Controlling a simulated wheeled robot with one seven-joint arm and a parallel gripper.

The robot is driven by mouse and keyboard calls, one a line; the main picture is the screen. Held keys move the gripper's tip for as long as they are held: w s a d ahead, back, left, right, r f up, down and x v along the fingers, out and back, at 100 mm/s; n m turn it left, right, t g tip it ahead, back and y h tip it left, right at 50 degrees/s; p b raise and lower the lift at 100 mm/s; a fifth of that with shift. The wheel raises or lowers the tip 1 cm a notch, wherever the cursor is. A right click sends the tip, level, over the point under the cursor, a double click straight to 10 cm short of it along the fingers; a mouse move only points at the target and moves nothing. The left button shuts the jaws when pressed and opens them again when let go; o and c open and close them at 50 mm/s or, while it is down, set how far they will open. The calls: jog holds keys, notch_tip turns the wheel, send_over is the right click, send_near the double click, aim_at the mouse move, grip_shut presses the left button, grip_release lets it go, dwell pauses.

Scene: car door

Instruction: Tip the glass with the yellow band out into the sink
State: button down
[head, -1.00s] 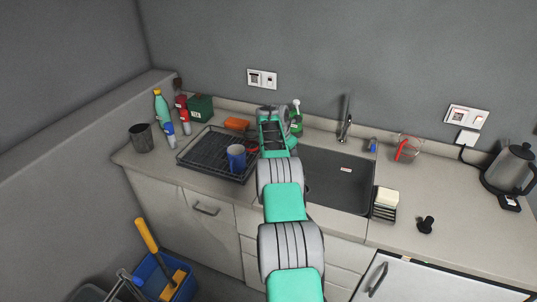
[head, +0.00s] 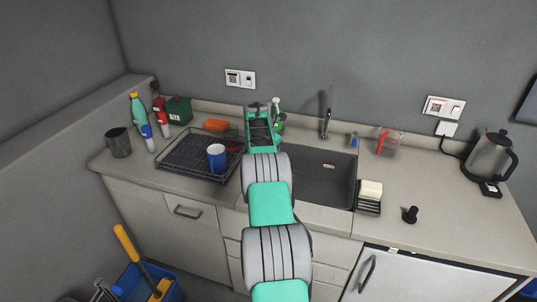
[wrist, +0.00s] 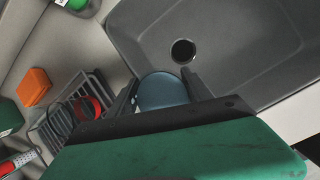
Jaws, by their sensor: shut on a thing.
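In the wrist view my gripper (wrist: 160,80) is shut on a round blue-grey glass (wrist: 163,92), one finger on each side of it. Only its round end shows. No yellow band can be made out. The glass overlaps the edge of the dark grey sink (wrist: 240,45) in the picture, with the round drain (wrist: 183,52) just beyond it. In the head view my arm reaches to the left side of the sink (head: 330,185). My own arm hides the fingers and the held glass there.
Left of the sink is a black dish rack (head: 185,160) with a blue mug (head: 217,157) and a red thing. The tap (head: 326,124) stands behind the sink. A small blue-marked glass (head: 353,141), a red-marked jug (head: 388,144) and a sponge holder (head: 369,203) stand to its right.

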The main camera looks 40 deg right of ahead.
jog(key=shift+s+d+f+t+b, duration=0.1)
jog(key=shift+s+f+t+b, duration=0.3)
jog(key=shift+b, duration=2.35)
jog(key=shift+s+f+t+b, duration=0.25)
jog(key=shift+f+t+b, duration=0.35)
jog(key=shift+b, duration=1.55)
jog(key=shift+f, duration=0.2)
jog(key=shift+s+d+f+m+b, duration=0.3)
jog(key=shift+s+f+b, duration=0.25)
jog(key=shift+b, duration=0.45)
jog(key=shift+t, duration=0.8)
jog(key=shift+s+d+f+b, duration=0.1)
jog(key=shift+s+f+b, duration=0.15)
jog(key=shift+f+b, duration=0.55)
jog(key=shift+s+d+f+b, duration=0.1)
jog(key=shift+s+f+b, duration=0.15)
jog(key=shift+f+b, duration=0.6)
jog(key=shift+s+d+f+b, duration=0.1)
jog(key=shift+s+f+b, duration=0.2)
jog(key=shift+b, duration=0.95)
jog(key=shift+w+r+m+t+y+b, duration=0.1)
jog(key=shift+r+m+t+y+b, duration=0.15)
jog(key=shift+t+b, duration=0.7)
jog(key=shift+w+r+m+t+y+b, duration=0.15)
jog(key=shift+r+m+t+b, duration=0.25)
jog(key=shift+b, duration=1)
